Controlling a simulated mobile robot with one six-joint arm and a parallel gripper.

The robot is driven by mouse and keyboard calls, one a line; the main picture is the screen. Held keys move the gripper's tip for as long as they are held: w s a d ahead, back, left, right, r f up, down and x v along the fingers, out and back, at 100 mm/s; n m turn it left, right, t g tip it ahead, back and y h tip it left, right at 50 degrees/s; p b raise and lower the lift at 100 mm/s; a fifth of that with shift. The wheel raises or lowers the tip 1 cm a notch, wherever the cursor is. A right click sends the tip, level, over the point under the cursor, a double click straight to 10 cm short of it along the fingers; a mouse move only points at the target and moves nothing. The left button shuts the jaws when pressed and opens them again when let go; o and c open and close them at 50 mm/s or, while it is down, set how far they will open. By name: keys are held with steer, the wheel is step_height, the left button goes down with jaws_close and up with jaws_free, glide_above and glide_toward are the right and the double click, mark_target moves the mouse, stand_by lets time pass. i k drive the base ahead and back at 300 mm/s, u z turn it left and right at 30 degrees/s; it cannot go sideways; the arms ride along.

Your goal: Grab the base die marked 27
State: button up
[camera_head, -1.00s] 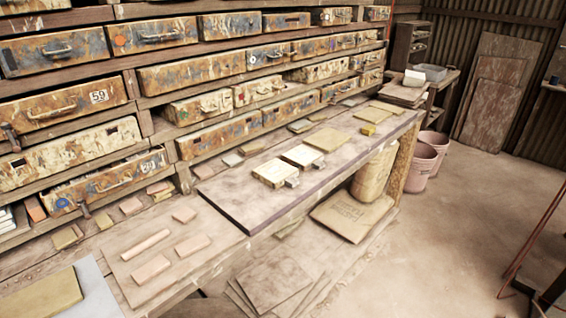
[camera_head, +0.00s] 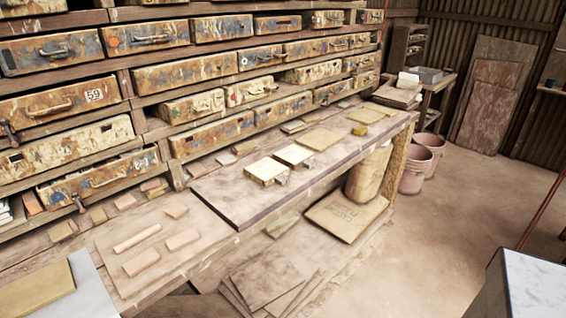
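My gripper is not in view. I can read no 27 anywhere. Rusty, paint-worn boxes with front handles fill the wall rack at the left; one (camera_head: 55,106) carries a white label reading 59. Two pale blocks with small metal handles, a nearer one (camera_head: 266,170) and a farther one (camera_head: 294,154), lie on the dark board of the long bench. No number shows on either block from here, and I cannot tell whether one is the base die.
Small clay-coloured tiles lie on the near bench (camera_head: 110,252). Pink buckets (camera_head: 413,168) stand beyond the bench end. A pale-topped dark block (camera_head: 530,285) fills the lower right corner. Stacked boards (camera_head: 268,280) lie low by the bench. Open floor (camera_head: 440,225) lies to its right.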

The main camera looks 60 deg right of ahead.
mark_target(297, 158)
steer(key=u, duration=0.1)
steer(key=k, duration=2)
steer(key=z, duration=0.65)
steer(key=i, duration=1)
steer(key=u, duration=0.15)
